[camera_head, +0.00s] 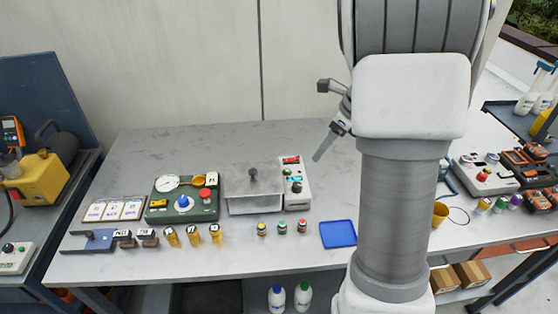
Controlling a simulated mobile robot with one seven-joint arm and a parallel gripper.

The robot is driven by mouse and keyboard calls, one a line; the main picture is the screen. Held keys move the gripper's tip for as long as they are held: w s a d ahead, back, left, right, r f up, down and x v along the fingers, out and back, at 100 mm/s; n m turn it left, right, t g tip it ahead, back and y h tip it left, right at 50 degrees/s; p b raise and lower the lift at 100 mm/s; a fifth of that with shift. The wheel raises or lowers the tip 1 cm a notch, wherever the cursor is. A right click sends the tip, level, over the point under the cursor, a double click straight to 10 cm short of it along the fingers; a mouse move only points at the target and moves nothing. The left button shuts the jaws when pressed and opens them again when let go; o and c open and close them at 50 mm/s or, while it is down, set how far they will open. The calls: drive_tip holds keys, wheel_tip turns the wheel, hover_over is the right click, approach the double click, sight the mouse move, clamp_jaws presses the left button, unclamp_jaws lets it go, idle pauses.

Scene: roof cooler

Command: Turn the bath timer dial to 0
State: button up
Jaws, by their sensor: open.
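The metal bath (254,200) with a dark-knobbed lid stands at the middle of the table. A white control unit (294,169) with a red display stands against its right side. A small dark dial (297,187) sits on the unit's face and is probably the timer dial. Its pointer and marks are too small to read. My gripper (322,121) is open and empty, above and to the right of the unit and apart from it. My arm hides part of the gripper.
A green panel (160,208) with a gauge, a blue knob and a red button is left of the bath. Several small bottles line the front, with a blue tray (338,234) at right. Bare table (200,142) lies behind the bath.

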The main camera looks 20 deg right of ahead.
sight(297, 184)
drive_tip(key=shift+m, duration=0.3)
drive_tip(key=x, duration=0.6)
drive_tip(key=b+x, duration=0.1)
drive_tip(key=x, duration=0.5)
drive_tip(key=b+x, duration=0.1)
drive_tip(key=x, duration=0.5)
drive_tip(key=shift+d, duration=0.35)
clamp_jaws()
